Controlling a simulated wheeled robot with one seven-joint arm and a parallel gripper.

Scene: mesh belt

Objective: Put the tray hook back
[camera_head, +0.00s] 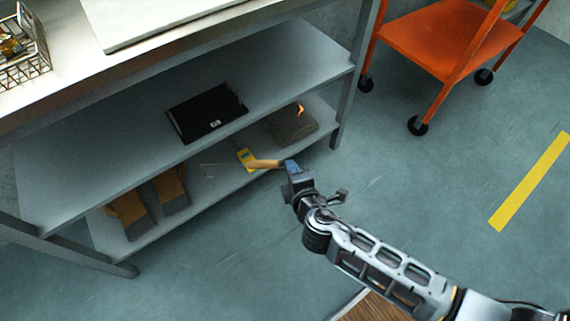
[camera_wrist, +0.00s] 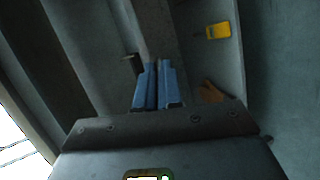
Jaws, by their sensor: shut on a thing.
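The tray hook (camera_head: 264,163) has a tan handle and a thin pale rod that reaches left across the front of the lower shelf. My gripper (camera_head: 290,165) is shut on the handle's right end and holds the hook roughly level in front of the shelf unit. In the wrist view my blue fingertips (camera_wrist: 157,86) are close together; the hook is hard to make out there. A small dark shape shows just left of the fingertips, and I cannot tell what it is.
The lower shelf holds a yellow device (camera_head: 246,158), brown boot-like items (camera_head: 172,190) and a grey-brown bundle (camera_head: 294,124). A black laptop-like item (camera_head: 207,110) lies on the middle shelf (camera_head: 290,60). An orange cart (camera_head: 432,42) stands behind right. Floor at right is clear.

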